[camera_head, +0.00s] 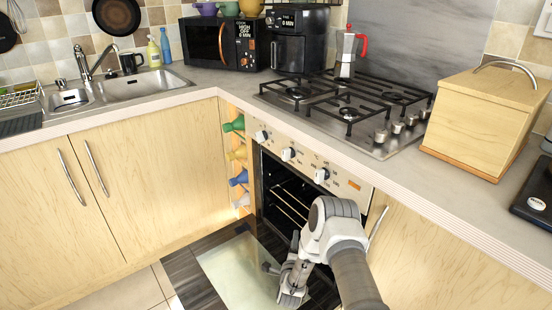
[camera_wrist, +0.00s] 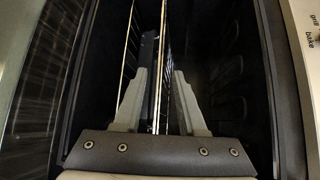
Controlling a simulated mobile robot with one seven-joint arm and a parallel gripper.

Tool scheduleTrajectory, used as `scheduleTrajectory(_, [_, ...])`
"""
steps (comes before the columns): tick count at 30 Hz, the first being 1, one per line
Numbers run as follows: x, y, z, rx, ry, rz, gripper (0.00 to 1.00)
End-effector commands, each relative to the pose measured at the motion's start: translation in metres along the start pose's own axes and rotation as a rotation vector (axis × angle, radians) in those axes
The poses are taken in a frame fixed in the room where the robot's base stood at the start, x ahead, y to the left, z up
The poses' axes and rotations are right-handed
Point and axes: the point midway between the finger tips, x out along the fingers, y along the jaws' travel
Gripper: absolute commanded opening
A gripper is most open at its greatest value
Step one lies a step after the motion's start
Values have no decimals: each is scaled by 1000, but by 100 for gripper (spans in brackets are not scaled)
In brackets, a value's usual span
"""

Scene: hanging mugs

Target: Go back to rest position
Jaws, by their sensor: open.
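My gripper (camera_head: 284,284) is low in front of the open oven (camera_head: 287,188), over its lowered door (camera_head: 232,268). In the wrist view my gripper (camera_wrist: 159,78) is open, with its two grey fingers apart. A wire oven rack (camera_wrist: 165,50) runs edge-on through the gap between the fingers in that view. I cannot tell whether the fingers touch it. My arm hides part of the oven opening and the door in the head view.
The counter edge (camera_head: 330,152) and the oven control panel (camera_head: 305,165) are above my gripper. A gas hob (camera_head: 350,105) with a moka pot (camera_head: 346,55) is on the counter. A wooden box (camera_head: 485,125) stands at right. Some floor (camera_head: 130,292) is clear at lower left.

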Motion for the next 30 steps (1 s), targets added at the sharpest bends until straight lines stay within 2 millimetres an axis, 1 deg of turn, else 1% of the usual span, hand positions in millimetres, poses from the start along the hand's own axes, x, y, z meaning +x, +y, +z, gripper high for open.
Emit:
scheduleTrajectory(2, [3,-8,3,-11,-7,4,40])
scheduleTrajectory(5, [12,-28,11,-50,-28,23,40])
scheduleTrajectory(8, [21,-59,23,-120,-61,57,40])
scheduleTrajectory(10, [26,-84,31,-180,-87,86,40])
scheduleTrajectory(15, [27,-141,48,-332,-153,153,40])
scheduleTrajectory(19, [18,-184,57,-452,-200,199,40])
scheduleTrajectory(23, [2,-224,63,-573,-247,243,40])
scheduleTrajectory(26, [-14,-253,64,-667,-282,277,40])
scheduleTrajectory(30, [-44,-291,63,-797,-330,323,40])
